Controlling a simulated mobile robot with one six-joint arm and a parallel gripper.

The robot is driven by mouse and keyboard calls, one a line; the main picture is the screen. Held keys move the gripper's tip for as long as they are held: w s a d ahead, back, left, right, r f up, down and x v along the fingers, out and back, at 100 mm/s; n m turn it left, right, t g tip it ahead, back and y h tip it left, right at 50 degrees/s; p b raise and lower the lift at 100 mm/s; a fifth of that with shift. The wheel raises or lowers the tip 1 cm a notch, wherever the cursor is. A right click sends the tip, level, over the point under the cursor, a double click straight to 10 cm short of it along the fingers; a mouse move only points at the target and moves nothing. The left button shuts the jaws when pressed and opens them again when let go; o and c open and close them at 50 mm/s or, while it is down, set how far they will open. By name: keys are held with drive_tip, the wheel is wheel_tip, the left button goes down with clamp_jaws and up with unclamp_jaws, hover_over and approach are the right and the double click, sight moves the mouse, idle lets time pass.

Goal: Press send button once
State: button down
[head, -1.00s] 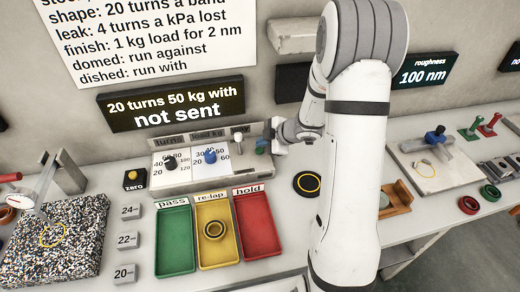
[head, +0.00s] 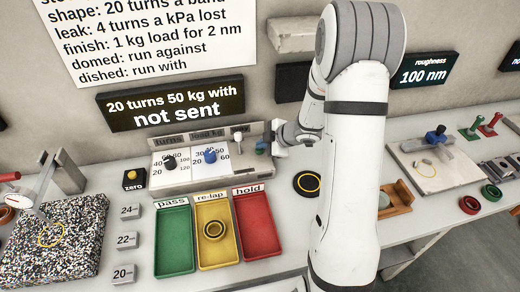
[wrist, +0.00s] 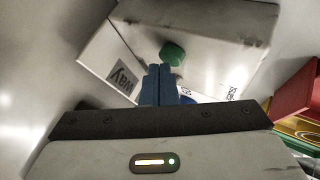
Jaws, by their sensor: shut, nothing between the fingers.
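The control box (head: 205,178) stands at the back of the bench with a turns dial (head: 170,162), a load kg dial (head: 210,155) and a small lever (head: 238,138). A round green button (wrist: 172,53) shows on the box in the wrist view; no send label is readable there. My gripper (wrist: 160,84) has its blue fingers together and empty, with the tips just short of or at the button; contact cannot be told. In the head view my gripper (head: 268,142) is at the box's right end. The display (head: 172,107) reads "20 turns 50 kg with not sent".
Green pass (head: 174,240), yellow re-lap (head: 215,247) and red hold (head: 254,225) trays lie before the box. A dark ring (head: 215,230) is in the re-lap tray. A black round pad (head: 307,184) lies right of the box. A zero button (head: 133,178) stands to its left.

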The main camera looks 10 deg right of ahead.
sight(263, 151)
drive_tip(key=shift+f, duration=0.4)
idle(0.5)
drive_tip(key=shift+r+p, duration=0.85)
drive_tip(key=shift+r, duration=0.1)
wheel_tip(263, 151, up, 5)
drive_tip(key=p, duration=0.5)
drive_tip(key=shift+r, duration=0.1)
idle(0.4)
